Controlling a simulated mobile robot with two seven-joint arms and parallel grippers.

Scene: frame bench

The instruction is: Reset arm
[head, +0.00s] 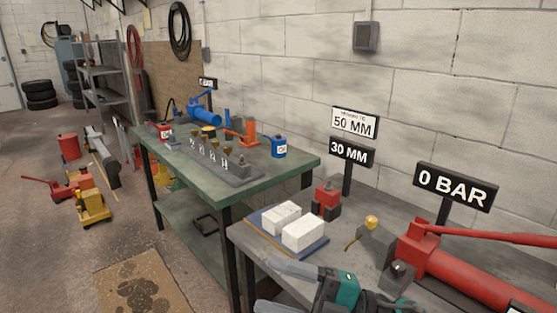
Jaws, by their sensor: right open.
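My right gripper (265,285) is at the bottom of the head view, in front of the near bench. Its two grey fingers point left and stand apart, with nothing seen between them. Its teal and dark body is partly cut off by the lower edge. My left gripper is not in view. A red hydraulic pump (468,275) with a long red handle lies on the near bench to the right, below a "0 BAR" sign (455,187). Part of the pump is cut off at the right edge.
Two white blocks (303,233) rest on a blue-edged board, near a small red jack (326,197). A green bench (290,177) behind holds a blue pump (205,116) and several small parts. Red and yellow jacks (93,208) stand on the floor at left.

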